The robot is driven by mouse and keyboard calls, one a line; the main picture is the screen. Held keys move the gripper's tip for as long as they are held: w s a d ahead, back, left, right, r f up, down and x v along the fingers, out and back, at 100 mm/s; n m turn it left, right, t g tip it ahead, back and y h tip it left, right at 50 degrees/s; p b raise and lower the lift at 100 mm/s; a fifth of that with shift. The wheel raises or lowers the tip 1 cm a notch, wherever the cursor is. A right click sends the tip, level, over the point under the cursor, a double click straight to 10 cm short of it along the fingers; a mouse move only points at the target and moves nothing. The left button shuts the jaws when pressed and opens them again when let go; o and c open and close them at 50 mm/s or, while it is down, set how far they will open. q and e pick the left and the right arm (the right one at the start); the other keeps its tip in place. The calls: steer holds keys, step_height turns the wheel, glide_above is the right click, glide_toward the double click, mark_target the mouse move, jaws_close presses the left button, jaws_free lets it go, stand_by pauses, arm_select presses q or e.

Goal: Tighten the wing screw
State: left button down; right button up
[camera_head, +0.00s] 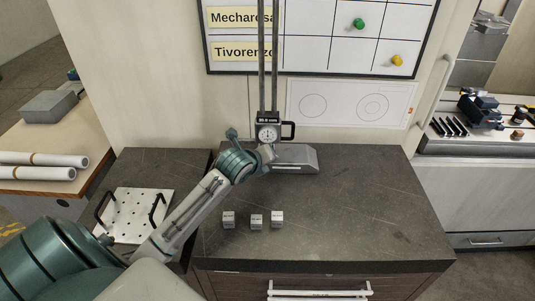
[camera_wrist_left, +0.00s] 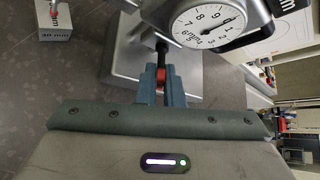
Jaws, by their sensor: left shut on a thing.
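A height gauge with twin columns, a dial carriage (camera_head: 267,133) and a grey sloped base (camera_head: 296,158) stands at the back of the dark worktop. Its white dial (camera_wrist_left: 207,22) shows at the top of the left wrist view. My left gripper (camera_head: 267,154) is at the gauge, just below the dial. In the left wrist view its fingers (camera_wrist_left: 161,82) are shut on a small red piece, which I take to be the wing screw (camera_wrist_left: 161,73), with a dark shaft beyond it. The fingers cover most of the screw, so its turn is hidden. My right gripper is not in view.
Three small marked blocks (camera_head: 256,222) stand on the worktop (camera_head: 350,215) in front of the gauge. A perforated plate with black handles (camera_head: 136,214) lies at left. The worktop's right side is clear.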

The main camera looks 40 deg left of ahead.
arm_select(q)
steer(key=shift+m+g+y+p, duration=0.4)
steer(key=shift+g+y+p, duration=0.1)
steer(key=shift+p, duration=0.3)
steer(key=shift+d+f+m+g+y, duration=0.1)
steer(key=shift+d+m+g+y, duration=0.05)
steer(key=shift+m+g+y, duration=1.05)
steer(key=shift+m+y, duration=0.1)
steer(key=shift+y, duration=0.3)
steer(key=c, duration=1.7)
jaws_free()
steer(key=shift+a, duration=0.2)
steer(key=shift+d, duration=0.1)
steer(key=v, duration=0.6)
